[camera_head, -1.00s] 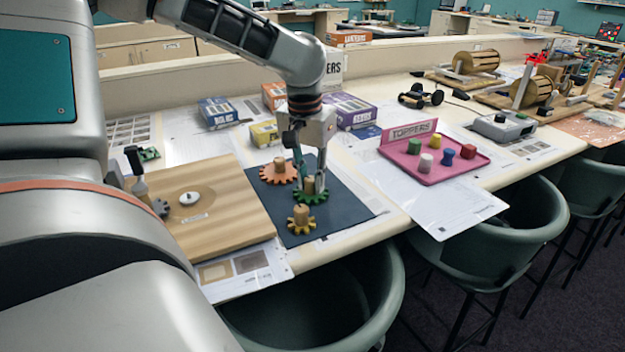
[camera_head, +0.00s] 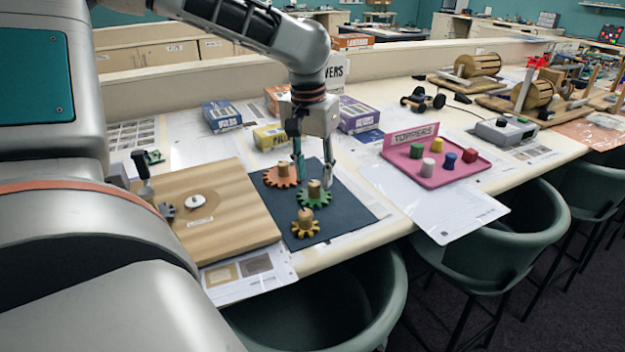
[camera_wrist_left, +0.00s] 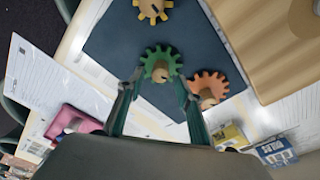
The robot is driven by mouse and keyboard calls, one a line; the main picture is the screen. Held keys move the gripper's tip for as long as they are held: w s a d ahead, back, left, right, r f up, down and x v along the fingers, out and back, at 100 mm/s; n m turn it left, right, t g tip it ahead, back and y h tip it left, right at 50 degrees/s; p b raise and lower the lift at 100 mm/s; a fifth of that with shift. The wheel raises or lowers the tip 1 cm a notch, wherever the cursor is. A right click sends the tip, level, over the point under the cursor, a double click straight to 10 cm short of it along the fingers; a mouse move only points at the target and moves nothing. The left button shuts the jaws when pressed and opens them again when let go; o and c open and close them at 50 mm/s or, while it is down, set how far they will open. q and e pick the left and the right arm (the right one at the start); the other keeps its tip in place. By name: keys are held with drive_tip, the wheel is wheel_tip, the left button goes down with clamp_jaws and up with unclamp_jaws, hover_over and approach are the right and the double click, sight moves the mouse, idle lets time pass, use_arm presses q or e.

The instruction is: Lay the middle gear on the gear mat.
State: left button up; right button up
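The green gear (camera_head: 314,199), with a wooden peg, lies on the dark gear mat (camera_head: 345,208) between the orange gear (camera_head: 281,176) and the smaller yellow gear (camera_head: 305,224). The green gear (camera_wrist_left: 160,64) also shows in the left wrist view, past the fingertips. My left gripper (camera_head: 313,172) is open and empty just above and behind the green gear, its fingers apart and clear of the peg. In the wrist view the left gripper's fingers (camera_wrist_left: 158,95) stand on either side. My right gripper is not in view.
A wooden board (camera_head: 225,228) with a white hub and a crank lies left of the mat. Small boxes (camera_head: 222,116) stand behind it. A pink toppers tray (camera_head: 437,178) with coloured pegs is to the right. Chairs (camera_head: 330,310) line the table's front edge.

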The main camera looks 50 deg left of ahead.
sight(311, 186)
use_arm(q)
wheel_tip(311, 186, up, 9)
drive_tip(key=s+p, duration=0.1)
drive_tip(key=p, duration=0.1)
drive_tip(key=shift+d, duration=0.2)
drive_tip(key=shift+f, duration=0.1)
idle(0.3)
